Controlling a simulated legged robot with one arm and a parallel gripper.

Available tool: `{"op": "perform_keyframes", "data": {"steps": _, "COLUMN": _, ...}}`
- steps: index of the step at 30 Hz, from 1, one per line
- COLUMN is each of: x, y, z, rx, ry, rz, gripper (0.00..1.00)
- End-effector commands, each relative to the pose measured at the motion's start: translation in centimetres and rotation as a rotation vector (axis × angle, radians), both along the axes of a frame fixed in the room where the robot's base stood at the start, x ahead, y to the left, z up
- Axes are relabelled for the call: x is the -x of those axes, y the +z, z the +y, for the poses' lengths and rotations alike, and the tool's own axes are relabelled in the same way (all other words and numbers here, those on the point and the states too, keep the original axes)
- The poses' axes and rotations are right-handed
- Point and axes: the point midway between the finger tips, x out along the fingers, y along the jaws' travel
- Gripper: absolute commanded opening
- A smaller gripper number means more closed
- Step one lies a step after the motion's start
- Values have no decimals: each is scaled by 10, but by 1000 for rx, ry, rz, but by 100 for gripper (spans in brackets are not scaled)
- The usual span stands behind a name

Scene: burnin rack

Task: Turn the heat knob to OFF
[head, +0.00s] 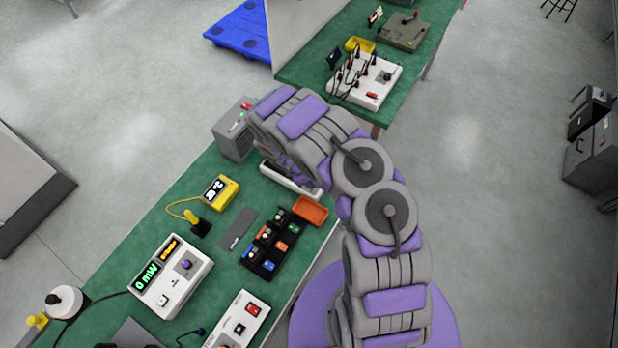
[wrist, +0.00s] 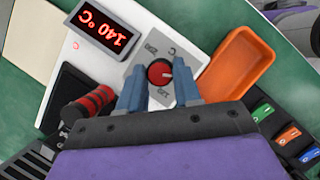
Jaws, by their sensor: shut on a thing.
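The heat knob (wrist: 160,71) is a round red cap with a dark ring, on a grey dial plate of a white heater unit (wrist: 185,20). My gripper (wrist: 160,84) has its two blue-grey fingers on either side of the knob, shut on it. Small markings surround the knob on the plate, but I cannot read them surely. The unit's display (wrist: 101,27) shows 140 °C in red, upside down in the wrist view. In the head view only part of the white unit (head: 279,178) shows; my arm hides the knob and gripper.
An orange tray (wrist: 234,66) stands close beside the unit, with a black rack of coloured modules (wrist: 290,132) near it. A red-and-black cylinder (wrist: 88,108) lies close to my gripper. A grey box (head: 234,138) stands behind the unit on the green bench (head: 180,185).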

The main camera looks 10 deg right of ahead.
Motion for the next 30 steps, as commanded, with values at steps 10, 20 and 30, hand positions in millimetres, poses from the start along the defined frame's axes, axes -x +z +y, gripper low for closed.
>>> {"op": "perform_keyframes", "data": {"steps": 10, "x": -3, "y": 1, "z": 1, "rx": -2, "ry": 22, "rz": -6, "gripper": 3}}
{"op": "perform_keyframes", "data": {"steps": 20, "x": -2, "y": 0, "z": 1, "rx": -2, "ry": 20, "rz": -5, "gripper": 47}}
{"op": "perform_keyframes", "data": {"steps": 30, "x": 0, "y": 1, "z": 0, "rx": 0, "ry": 20, "rz": -3, "gripper": 57}}
